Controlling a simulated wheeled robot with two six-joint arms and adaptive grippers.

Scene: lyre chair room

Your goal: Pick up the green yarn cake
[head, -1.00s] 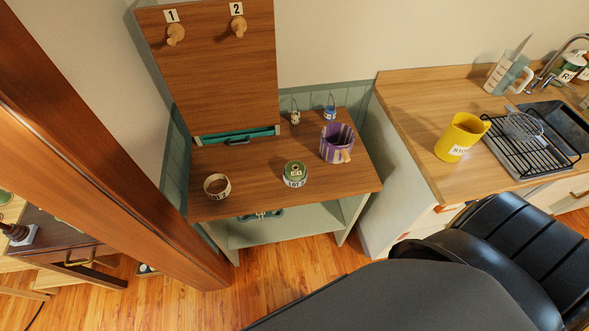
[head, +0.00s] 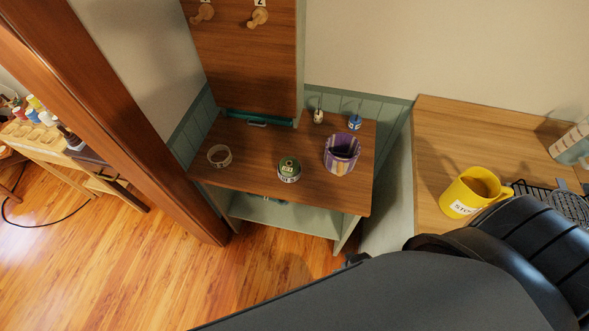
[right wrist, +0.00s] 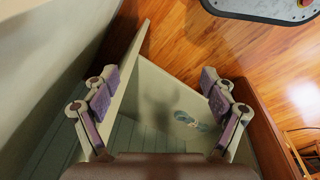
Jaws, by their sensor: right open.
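The green yarn cake (head: 289,164) sits upright on the wooden top of a small cabinet (head: 242,172) in the head view, with a pale printed band around its lower side. My right gripper (right wrist: 158,95) is open and empty in the right wrist view, above the cabinet's pale green panels and the floor. The yarn cake does not show in that view. My right arm crosses the lower right of the head view. My left gripper is not in view.
A wooden board with pegs (head: 258,18) rises behind the cabinet top. Two small items, one blue (head: 354,122), stand at its back edge. A yellow mug (head: 471,192) is on the counter at right. A wooden post (head: 130,125) stands at left, with open floor (head: 130,270) below.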

